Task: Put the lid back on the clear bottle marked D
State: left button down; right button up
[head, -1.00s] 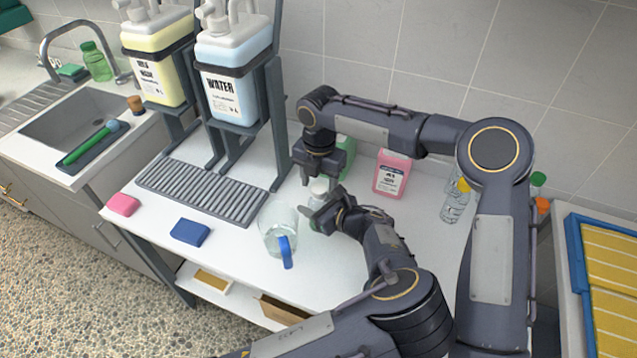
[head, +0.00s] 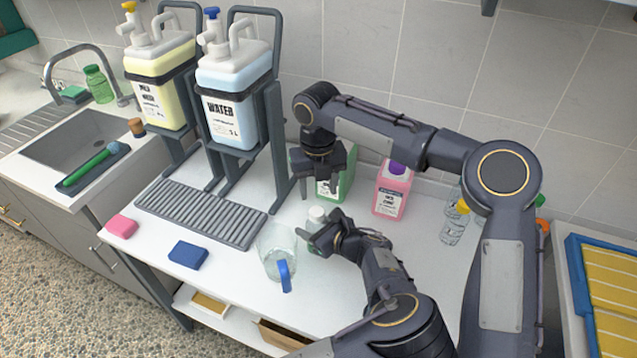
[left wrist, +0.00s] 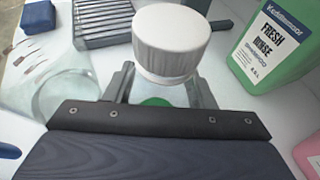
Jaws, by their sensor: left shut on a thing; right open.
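My left gripper (head: 322,240) is shut on a clear bottle (head: 314,246) standing on the white counter beside the glass jug. In the left wrist view the bottle (left wrist: 200,92) shows between the fingers, mostly hidden by the gripper. A ribbed white lid (head: 317,214) sits on top of the bottle; in the left wrist view the lid (left wrist: 170,45) fills the top middle. I cannot tell how tightly it sits. No letter D is readable. My right gripper (head: 323,190) is open and empty, pointing down just above the lid and apart from it.
A glass jug with a blue handle (head: 285,275) stands close left of the bottle. A green container (head: 336,185) and a pink container (head: 393,190) stand behind. Clear bottles (head: 453,225) stand at the right. The dispenser rack with a water tank (head: 233,105) is at the left.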

aim_at(320, 211)
jog(key=n, duration=0.4)
jog(key=shift+a+r, duration=0.15)
jog(key=shift+r, duration=0.1)
jog(key=shift+r+n, duration=0.3)
jog(key=shift+n, duration=0.8)
jog(key=shift+f, duration=0.1)
jog(key=shift+d+f, duration=0.2)
jog(key=shift+f, duration=3.7)
jog(key=shift+c, duration=0.2)
jog(key=c, duration=1)
jog(key=shift+o, duration=0.2)
jog(key=m, duration=0.3)
jog(key=shift+d, duration=0.1)
jog(key=shift+w, duration=0.1)
